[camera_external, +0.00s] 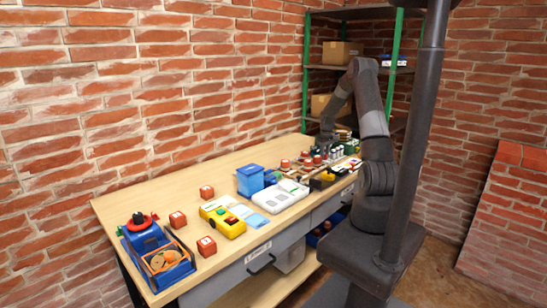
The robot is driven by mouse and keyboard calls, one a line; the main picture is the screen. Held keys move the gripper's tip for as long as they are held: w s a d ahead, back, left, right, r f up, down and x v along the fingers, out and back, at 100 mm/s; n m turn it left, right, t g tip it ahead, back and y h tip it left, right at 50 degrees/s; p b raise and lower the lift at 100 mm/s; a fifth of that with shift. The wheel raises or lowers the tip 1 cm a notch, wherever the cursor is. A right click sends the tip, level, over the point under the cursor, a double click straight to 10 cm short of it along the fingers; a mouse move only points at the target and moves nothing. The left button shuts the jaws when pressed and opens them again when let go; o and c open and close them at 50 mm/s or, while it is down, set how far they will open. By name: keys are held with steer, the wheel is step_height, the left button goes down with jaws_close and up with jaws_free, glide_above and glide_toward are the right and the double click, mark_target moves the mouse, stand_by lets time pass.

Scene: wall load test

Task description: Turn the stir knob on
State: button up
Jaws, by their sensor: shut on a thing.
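My gripper (324,146) is at the far right part of the wooden bench, low over a crowd of small items. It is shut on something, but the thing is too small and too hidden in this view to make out. I cannot pick out the stir knob. A white flat device (279,196) lies on the bench nearer the camera, apart from my gripper. Whether it bears a knob is too small to tell.
Small bottles (318,160) crowd the bench (150,204) close to my gripper. A blue box (250,180), a yellow device (222,221), red-brown blocks (207,191) and a blue tray with orange parts (155,255) stand nearer. Shelves (345,67) and brick walls close the back.

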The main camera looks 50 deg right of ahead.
steer(key=m, duration=0.6)
steer(key=shift+m, duration=0.4)
stand_by(0.4)
steer(key=o, duration=1)
steer(key=shift+c, duration=0.2)
step_height(320, 180, up, 11)
steer(key=shift+f, duration=0.1)
